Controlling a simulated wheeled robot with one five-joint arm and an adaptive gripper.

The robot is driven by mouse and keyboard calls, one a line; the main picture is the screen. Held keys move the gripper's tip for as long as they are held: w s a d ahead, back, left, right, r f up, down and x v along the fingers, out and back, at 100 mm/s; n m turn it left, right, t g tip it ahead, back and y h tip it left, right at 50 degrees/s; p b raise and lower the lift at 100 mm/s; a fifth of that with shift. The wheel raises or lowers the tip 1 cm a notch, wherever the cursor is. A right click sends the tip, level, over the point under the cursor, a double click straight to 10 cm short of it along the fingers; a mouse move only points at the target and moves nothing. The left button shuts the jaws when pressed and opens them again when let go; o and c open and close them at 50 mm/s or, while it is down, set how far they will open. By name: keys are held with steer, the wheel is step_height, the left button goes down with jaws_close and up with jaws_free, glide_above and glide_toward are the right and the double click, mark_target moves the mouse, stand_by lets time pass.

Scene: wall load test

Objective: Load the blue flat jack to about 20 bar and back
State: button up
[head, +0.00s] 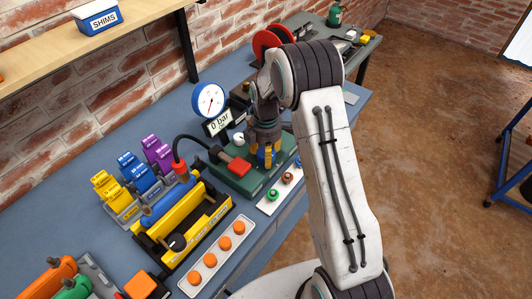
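My gripper (265,138) points down over a green base block (236,182) on the blue bench. A small blue and yellow piece (264,158) shows at its fingertips; I cannot tell whether the fingers grip it. A round dial gauge (209,100) and a display reading "0 bar" (218,123) stand behind the block. A black hose (182,137) arches from a red-ended blue cylinder (168,204) in a yellow frame (150,244) toward a red part (238,166) on the block. Blue labelled pieces (133,168) stand in a rack; I cannot tell which thing is the flat jack.
Yellow (107,184) and purple (157,152) pieces stand beside the blue ones. A white strip with orange discs (217,258) lies at the front. Another strip with coloured rings (283,188) lies right of the block. A shelf holds a SHIMS box (97,20). The floor at right is largely clear.

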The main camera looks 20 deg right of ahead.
steer(key=shift+f+m, duration=0.1)
steer(key=shift+m, duration=0.2)
steer(key=m+b, duration=0.2)
steer(key=m, duration=0.2)
steer(key=shift+m, duration=0.3)
steer(key=m+b, duration=0.2)
steer(key=m, duration=0.4)
steer(key=shift+s, duration=0.1)
steer(key=m+b, duration=0.1)
steer(key=m, duration=1)
steer(key=shift+m+b, duration=0.3)
steer(key=o, duration=1.2)
